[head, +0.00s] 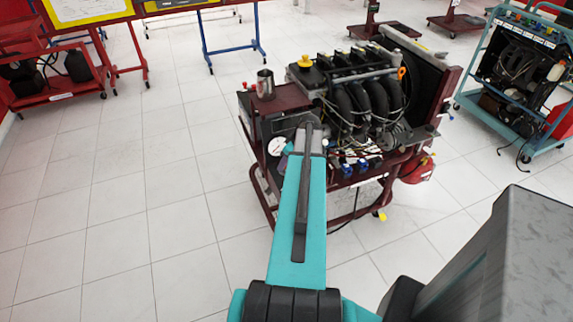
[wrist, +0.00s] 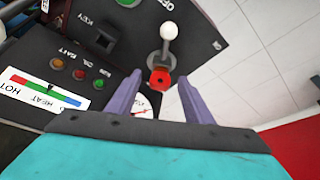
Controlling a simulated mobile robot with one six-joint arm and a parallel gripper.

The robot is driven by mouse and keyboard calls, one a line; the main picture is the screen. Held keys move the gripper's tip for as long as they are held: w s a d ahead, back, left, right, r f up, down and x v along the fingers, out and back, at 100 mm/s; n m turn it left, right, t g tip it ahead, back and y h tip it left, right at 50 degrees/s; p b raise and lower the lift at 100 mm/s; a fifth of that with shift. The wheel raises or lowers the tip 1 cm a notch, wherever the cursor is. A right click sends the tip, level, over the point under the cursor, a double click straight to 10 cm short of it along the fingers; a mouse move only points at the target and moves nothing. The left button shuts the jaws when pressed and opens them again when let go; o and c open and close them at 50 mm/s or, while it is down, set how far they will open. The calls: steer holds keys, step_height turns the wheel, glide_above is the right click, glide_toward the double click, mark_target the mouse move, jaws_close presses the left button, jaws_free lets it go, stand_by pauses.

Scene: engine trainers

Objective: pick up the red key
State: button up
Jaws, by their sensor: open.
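A small red piece, which looks like the red key (wrist: 160,79), shows in the wrist view at the edge of a dark control panel (wrist: 70,40), just below a lever with a white ball knob (wrist: 169,32). My gripper (wrist: 158,83) is open, with one purple finger on each side of the red piece. The fingers look apart from it; I cannot tell their exact depth. In the head view my teal arm reaches to the panel end of the engine trainer (head: 365,95) and hides the key and the fingers.
The panel carries a KEY label, several small lamps (wrist: 79,75) and a HOT gauge strip (wrist: 45,90). A metal cup (head: 265,84) stands on the trainer's dark red shelf. Another trainer on a teal cart (head: 520,75) stands at the right. The tiled floor (head: 130,220) at left is clear.

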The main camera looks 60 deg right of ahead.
steer(key=c, duration=1.1)
steer(key=shift+r, duration=0.1)
steer(key=shift+r+b, duration=0.5)
steer(key=shift+r, duration=0.5)
steer(key=shift+s+r+b, duration=0.35)
steer(key=shift+s+r, duration=0.1)
steer(key=shift+r, duration=0.15)
steer(key=s+b, duration=0.1)
steer(key=s, duration=0.4)
steer(key=s+r+b, duration=0.1)
steer(key=s, duration=0.4)
steer(key=s+a+b, duration=0.1)
steer(key=s, duration=0.4)
steer(key=shift+a+r, duration=0.1)
steer(key=shift+r, duration=0.2)
